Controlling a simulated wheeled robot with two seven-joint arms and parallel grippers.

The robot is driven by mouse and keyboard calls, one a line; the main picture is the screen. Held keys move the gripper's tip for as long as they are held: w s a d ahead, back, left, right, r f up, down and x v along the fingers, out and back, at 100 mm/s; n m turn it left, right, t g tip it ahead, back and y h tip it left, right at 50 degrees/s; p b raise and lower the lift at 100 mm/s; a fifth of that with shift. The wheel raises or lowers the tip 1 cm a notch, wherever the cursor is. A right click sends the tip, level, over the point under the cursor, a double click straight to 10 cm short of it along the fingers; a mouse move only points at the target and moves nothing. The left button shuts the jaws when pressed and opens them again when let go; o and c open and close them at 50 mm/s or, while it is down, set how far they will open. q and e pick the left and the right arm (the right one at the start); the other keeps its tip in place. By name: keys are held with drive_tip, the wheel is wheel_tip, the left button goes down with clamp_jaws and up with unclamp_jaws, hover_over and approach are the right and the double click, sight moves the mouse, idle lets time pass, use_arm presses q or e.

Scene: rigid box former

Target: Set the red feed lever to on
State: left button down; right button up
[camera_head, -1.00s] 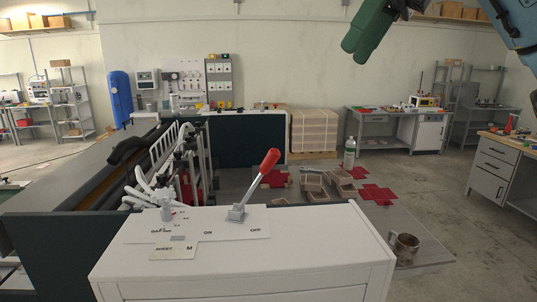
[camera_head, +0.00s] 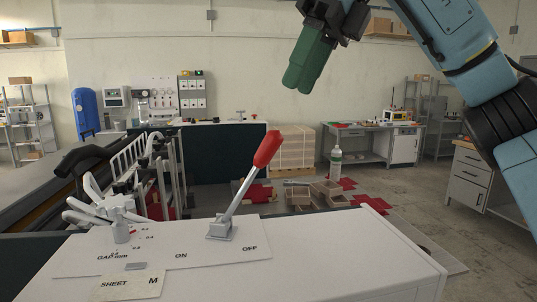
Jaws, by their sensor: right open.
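The feed lever (camera_head: 243,185) stands on the white cabinet top, with a red grip (camera_head: 267,149) on a grey shaft and a square grey base (camera_head: 220,229). It tilts up and to the right, toward the OFF label (camera_head: 250,248). The ON label (camera_head: 181,255) is to its left. My right gripper (camera_head: 296,78) has green fingers and hangs above the lever, apart from it. It is open and empty, though its fingers overlap in this view. My left gripper is not in view.
A small grey knob (camera_head: 121,230) stands left of the lever by the gap scale. A SHEET M card (camera_head: 125,285) lies in front. White curved tubes (camera_head: 95,205) rise at the left. A bottle (camera_head: 336,160) and open boxes (camera_head: 328,190) are beyond the white cabinet (camera_head: 340,255).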

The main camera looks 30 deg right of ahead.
sight(277, 128)
drive_tip(key=x, duration=1.1)
drive_tip(key=shift+w+f, duration=0.1)
drive_tip(key=shift+w, duration=0.1)
clamp_jaws()
